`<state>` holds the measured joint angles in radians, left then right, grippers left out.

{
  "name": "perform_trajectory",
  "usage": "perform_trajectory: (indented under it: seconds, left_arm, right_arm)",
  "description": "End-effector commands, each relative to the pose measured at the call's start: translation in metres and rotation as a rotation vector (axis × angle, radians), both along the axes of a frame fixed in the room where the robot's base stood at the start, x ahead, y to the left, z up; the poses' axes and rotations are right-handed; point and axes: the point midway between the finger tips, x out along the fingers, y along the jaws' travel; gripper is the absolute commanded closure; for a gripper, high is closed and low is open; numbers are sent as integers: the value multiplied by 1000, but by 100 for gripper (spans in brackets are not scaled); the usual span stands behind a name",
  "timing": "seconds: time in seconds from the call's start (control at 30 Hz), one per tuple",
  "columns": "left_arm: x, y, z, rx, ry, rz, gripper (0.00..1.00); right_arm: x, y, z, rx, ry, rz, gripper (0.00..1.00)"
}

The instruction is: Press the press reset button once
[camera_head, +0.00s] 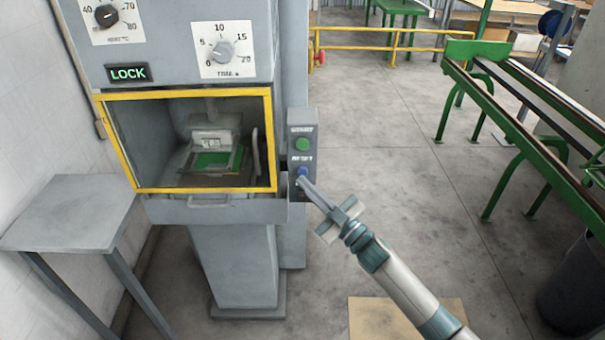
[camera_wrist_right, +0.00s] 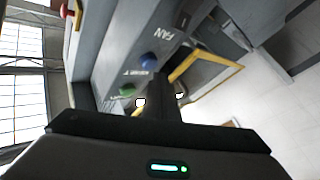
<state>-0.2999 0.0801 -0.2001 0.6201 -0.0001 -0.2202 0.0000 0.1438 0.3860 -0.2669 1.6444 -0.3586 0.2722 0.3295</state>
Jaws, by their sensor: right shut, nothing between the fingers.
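The blue reset button (camera_head: 302,171) sits under a "RESET" label on the grey control box on the press's right side. It also shows in the right wrist view (camera_wrist_right: 149,60). The green start button (camera_head: 302,145) is above it, and in the wrist view it lies lower left (camera_wrist_right: 127,89). My right gripper (camera_head: 301,181) is shut and empty, its tips at the box just below the blue button in the head view. I cannot tell whether they touch the box. The lower part of the box is partly hidden by the fingers. My left gripper is not in view.
The press has a yellow-framed window (camera_head: 275,140), a lit "LOCK" sign (camera_head: 128,73) and two dials above. A grey side table (camera_head: 70,215) stands left. A green conveyor frame (camera_head: 500,95) stands right. The floor between is mostly clear.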

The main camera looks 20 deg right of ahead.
Motion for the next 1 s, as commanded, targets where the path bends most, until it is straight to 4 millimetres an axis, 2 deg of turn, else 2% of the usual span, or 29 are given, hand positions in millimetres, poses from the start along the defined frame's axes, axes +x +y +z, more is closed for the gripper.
perform_trajectory:
  seconds: [1.0]
  left_arm:
    - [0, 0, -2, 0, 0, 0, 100]
  right_arm:
    - [8, -2, 0, 0, 0, 0, 100]
